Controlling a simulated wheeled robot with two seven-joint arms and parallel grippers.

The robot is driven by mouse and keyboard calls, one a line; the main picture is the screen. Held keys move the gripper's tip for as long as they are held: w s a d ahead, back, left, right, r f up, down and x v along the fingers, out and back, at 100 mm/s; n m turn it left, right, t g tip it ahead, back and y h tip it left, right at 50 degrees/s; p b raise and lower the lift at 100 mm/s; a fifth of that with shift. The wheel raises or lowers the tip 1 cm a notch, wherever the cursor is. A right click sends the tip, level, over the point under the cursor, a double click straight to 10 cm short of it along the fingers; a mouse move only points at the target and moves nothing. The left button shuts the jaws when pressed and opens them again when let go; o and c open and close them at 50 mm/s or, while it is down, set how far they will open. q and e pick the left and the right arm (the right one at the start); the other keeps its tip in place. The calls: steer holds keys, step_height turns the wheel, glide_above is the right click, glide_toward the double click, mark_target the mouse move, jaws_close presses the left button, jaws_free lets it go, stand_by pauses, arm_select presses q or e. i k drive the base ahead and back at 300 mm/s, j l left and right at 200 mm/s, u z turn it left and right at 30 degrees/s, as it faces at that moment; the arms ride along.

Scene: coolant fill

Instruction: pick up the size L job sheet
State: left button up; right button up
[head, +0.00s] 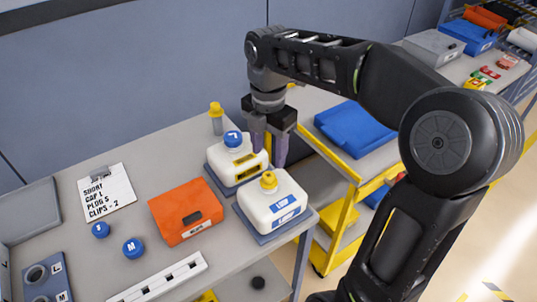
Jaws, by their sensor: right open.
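A clipboard (107,192) with a white sheet lies on the grey bench at the left; its handwriting seems to read "short, cap L, plugs, clips - 2". No sheet plainly marked as a size L job sheet can be made out. The left canister (226,162) has a blue cap and a yellow-black label. The right canister (284,207) has a yellow cap and blue labels. The gripper is far right of the clipboard. My left gripper is out of view.
An orange box (186,211), two blue caps (133,248) and a white slotted strip (160,279) lie on the bench. A board (64,271) marked L and M is at the lower left. A yellow cart (345,215) with a blue lid (352,128) stands right.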

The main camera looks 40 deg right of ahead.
mark_target(106, 190)
steer(key=k, duration=1)
